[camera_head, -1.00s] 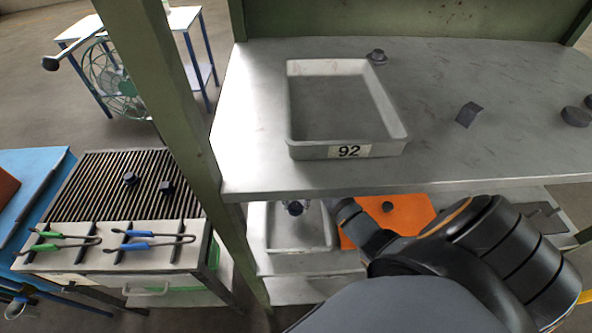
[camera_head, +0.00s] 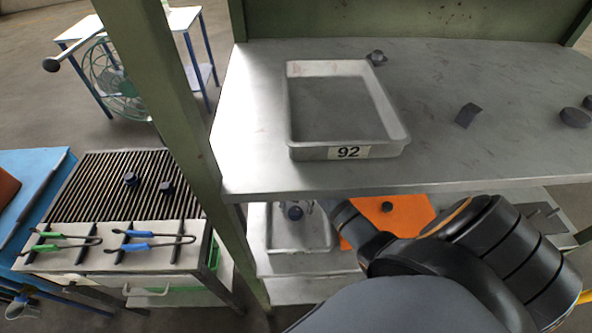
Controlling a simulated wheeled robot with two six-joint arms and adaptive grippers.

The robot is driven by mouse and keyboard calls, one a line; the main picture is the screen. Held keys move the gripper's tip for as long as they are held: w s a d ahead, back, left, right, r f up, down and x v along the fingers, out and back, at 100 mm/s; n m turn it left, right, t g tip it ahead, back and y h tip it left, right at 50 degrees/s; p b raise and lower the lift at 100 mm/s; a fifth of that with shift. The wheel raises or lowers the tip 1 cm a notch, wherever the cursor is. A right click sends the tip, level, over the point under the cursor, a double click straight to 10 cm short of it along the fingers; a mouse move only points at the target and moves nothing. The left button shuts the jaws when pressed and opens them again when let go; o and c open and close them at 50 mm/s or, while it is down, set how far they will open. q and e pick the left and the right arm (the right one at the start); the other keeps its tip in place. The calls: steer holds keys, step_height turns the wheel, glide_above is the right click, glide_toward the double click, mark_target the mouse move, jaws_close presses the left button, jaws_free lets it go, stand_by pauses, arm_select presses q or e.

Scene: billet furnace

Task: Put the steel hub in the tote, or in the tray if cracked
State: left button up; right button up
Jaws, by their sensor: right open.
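A grey bin labelled 92 (camera_head: 349,152) stands empty on the upper shelf. Below it, a shallow grey tray (camera_head: 300,243) sits on the lower shelf. A small dark round part (camera_head: 295,213) lies in this tray; it may be the steel hub, but it is too small to tell, and no crack can be made out. My right gripper (camera_head: 305,207) is open, low over the tray beside the round part, partly hidden behind its own wrist. My left gripper is not seen.
An orange mat (camera_head: 408,208) with a dark part (camera_head: 387,207) lies right of the tray. Dark parts also sit on the upper shelf (camera_head: 250,150) and the slatted rack (camera_head: 100,195). The green post (camera_head: 185,110) and upper shelf edge bound the lower shelf.

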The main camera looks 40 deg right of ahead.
mark_target(297, 207)
steer(key=r, duration=0.5)
steer(key=r+b, duration=0.1)
steer(key=r, duration=0.1)
steer(key=shift+w+d+r, duration=0.3)
steer(key=shift+d+r, duration=0.05)
steer(key=shift+d, duration=0.05)
